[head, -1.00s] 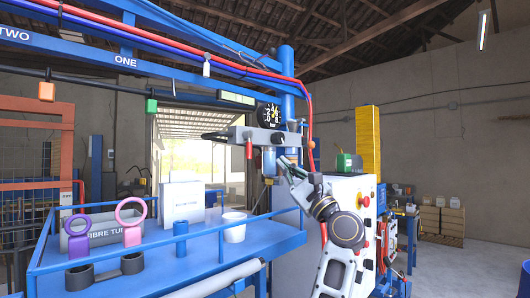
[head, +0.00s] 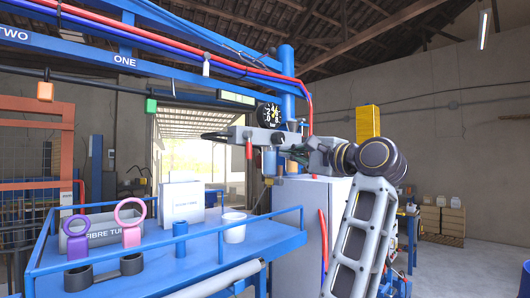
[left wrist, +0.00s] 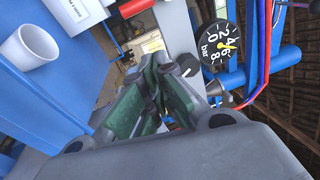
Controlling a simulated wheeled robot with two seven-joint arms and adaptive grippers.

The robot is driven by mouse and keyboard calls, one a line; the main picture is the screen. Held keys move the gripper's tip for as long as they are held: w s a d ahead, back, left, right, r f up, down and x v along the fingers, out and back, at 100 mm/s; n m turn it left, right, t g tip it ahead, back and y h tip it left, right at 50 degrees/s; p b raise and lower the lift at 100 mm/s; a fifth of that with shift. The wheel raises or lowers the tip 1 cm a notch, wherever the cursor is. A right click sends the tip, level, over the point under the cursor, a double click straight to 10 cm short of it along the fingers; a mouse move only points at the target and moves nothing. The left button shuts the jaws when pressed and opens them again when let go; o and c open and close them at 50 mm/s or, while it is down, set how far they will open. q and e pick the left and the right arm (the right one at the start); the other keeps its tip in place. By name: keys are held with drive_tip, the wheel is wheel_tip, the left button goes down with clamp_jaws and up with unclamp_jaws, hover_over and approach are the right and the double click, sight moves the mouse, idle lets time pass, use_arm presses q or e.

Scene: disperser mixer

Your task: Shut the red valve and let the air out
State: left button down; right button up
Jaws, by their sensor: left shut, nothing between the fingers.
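A red lever (head: 248,151), which looks like the red valve's handle, hangs down from the grey block (head: 262,137) on the blue post. A black round gauge marked in bar (head: 269,115) sits above the block. It also shows in the left wrist view (left wrist: 219,45), with a yellow needle near the 4. My left gripper (head: 287,161) is just right of the red lever and below the block, apart from the lever. In the left wrist view its green-padded fingers (left wrist: 157,84) are shut with nothing between them. The red lever is not clear there. My right gripper is not in view.
A blue railed shelf (head: 205,246) at left carries a white cup (head: 234,230), a white box (head: 182,203) and ring-shaped tools. Red and blue hoses (head: 308,100) run along the post. A grey cabinet (head: 305,210) stands below my left arm.

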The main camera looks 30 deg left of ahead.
sight(249, 147)
use_arm(q)
drive_tip(key=shift+s+d+r+n+h, duration=0.3)
drive_tip(key=shift+s+d+n+h, duration=0.15)
drive_tip(key=shift+d+h, duration=0.2)
drive_tip(key=shift+w, duration=0.1)
drive_tip(key=a+p, duration=0.3)
drive_tip(key=a, duration=0.6)
drive_tip(key=shift+w+a, duration=0.2)
drive_tip(key=shift+w, duration=0.1)
idle(0.6)
drive_tip(key=shift+a+f, duration=0.1)
drive_tip(key=shift+a, duration=0.05)
idle(0.5)
